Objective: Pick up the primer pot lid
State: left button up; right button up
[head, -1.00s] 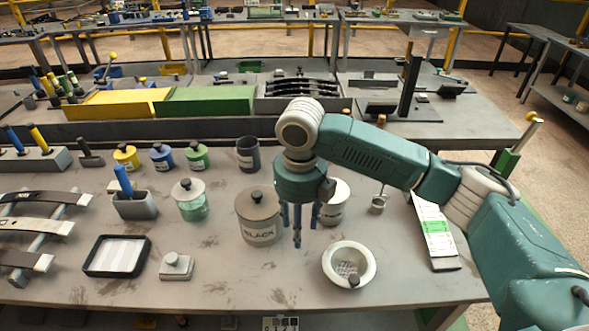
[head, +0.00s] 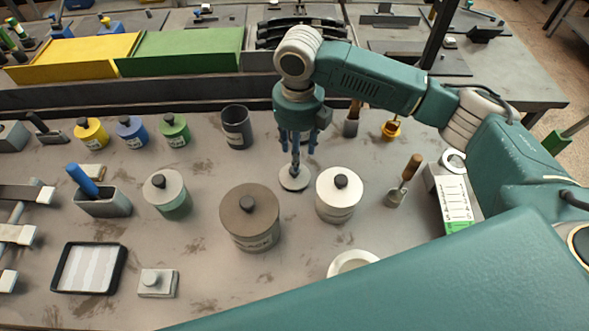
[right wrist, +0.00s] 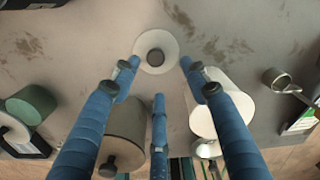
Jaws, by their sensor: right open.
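A pale round lid (head: 294,181) with a dark knob lies flat on the bench, behind and between the black pot (head: 249,228) and the white pot (head: 338,201). It also shows in the right wrist view (right wrist: 143,43). Both pots carry knobbed lids of their own. I cannot read which lid is the primer's. My right gripper (head: 296,172) points down over the loose lid in the head view, its fingers overlapping it. In the right wrist view the blue fingers are spread open and empty, with the lid beyond their tips. My left gripper is not in view.
An open dark cup (head: 237,128) stands behind to the left. A green pot (head: 168,192) stands further left. A wooden-handled scoop (head: 404,180) and a labelled box (head: 455,203) are to the right. A white bowl (head: 350,261) is partly hidden in front.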

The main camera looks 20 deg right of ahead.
aim_at(295, 174)
jog(key=shift+f, duration=0.8)
jog(key=shift+f+p, duration=0.3)
jog(key=shift+f, duration=0.05)
jog(key=f, duration=0.1)
jog(key=f+p, duration=0.1)
jog(key=f, duration=0.1)
jog(key=shift+w+a+f+p, duration=0.15)
jog(key=shift+a+f+p, duration=0.15)
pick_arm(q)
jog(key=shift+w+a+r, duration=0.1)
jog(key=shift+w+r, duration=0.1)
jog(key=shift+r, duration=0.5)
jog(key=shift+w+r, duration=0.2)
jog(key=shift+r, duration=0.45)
pick_arm(e)
jog(key=shift+f, duration=0.6)
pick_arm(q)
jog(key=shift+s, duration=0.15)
pick_arm(e)
grip_shut()
